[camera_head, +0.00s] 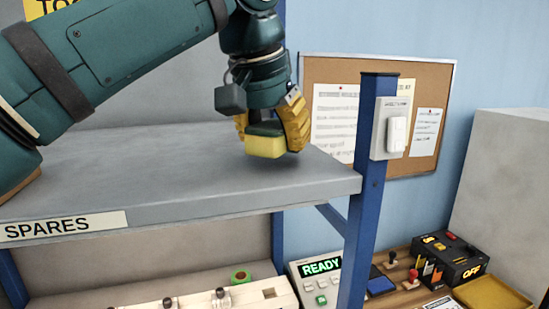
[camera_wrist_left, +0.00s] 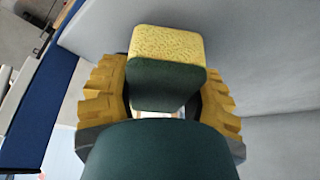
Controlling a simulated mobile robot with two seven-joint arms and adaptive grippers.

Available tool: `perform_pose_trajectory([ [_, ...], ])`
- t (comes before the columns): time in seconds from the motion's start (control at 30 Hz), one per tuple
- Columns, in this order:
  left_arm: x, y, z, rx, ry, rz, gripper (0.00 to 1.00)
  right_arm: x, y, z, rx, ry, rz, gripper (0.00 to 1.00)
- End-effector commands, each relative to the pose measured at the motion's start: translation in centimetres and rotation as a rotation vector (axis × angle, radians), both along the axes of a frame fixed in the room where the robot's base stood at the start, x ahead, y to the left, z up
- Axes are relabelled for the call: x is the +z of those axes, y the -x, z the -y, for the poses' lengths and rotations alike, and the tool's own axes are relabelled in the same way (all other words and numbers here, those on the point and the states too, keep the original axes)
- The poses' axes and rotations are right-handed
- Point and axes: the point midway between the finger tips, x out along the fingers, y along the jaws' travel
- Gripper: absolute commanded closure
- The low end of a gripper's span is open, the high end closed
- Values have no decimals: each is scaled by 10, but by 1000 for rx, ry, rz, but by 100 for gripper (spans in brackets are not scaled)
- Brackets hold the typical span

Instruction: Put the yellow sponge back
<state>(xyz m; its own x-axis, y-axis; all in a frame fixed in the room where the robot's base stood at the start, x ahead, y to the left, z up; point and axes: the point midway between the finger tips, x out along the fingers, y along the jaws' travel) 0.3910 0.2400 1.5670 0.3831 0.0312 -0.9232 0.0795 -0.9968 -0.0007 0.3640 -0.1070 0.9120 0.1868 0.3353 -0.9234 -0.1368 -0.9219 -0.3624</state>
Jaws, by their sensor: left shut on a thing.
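The yellow sponge (camera_head: 265,146), a small block with a dark green top layer, is between the yellow fingers of my left gripper (camera_head: 272,128) in the head view. The gripper is shut on it, pointing down over the right part of the grey shelf (camera_head: 140,165) marked SPARES. The sponge is at or just above the shelf surface; I cannot tell whether it touches. In the left wrist view the sponge (camera_wrist_left: 167,65) shows its yellow face and green side between both fingers (camera_wrist_left: 165,95). My right gripper is not in view.
A blue post (camera_head: 368,170) with a white switch (camera_head: 396,134) stands at the shelf's right front corner. The shelf top left of the sponge looks clear.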

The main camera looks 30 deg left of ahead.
Motion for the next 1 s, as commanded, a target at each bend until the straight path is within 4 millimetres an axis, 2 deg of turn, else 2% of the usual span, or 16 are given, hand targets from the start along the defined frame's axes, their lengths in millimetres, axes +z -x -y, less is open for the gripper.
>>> perform_pose_trajectory([
  [0.03, -11, 0, 0, 1, -2, -2, 88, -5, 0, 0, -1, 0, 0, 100],
  [0.17, -23, 0, 0, 0, 0, 0, 88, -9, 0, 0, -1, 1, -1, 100],
  [0.6, -28, 0, 0, 0, 0, 0, 88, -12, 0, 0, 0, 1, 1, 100],
  [0.63, -28, 0, 0, 0, 1, 0, 36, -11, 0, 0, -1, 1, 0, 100],
  [0.7, -27, 0, 0, 0, 1, 0, 18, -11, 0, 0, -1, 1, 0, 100],
  [1.0, -26, 0, 0, -1, 1, 0, 18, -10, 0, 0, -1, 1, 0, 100],
])
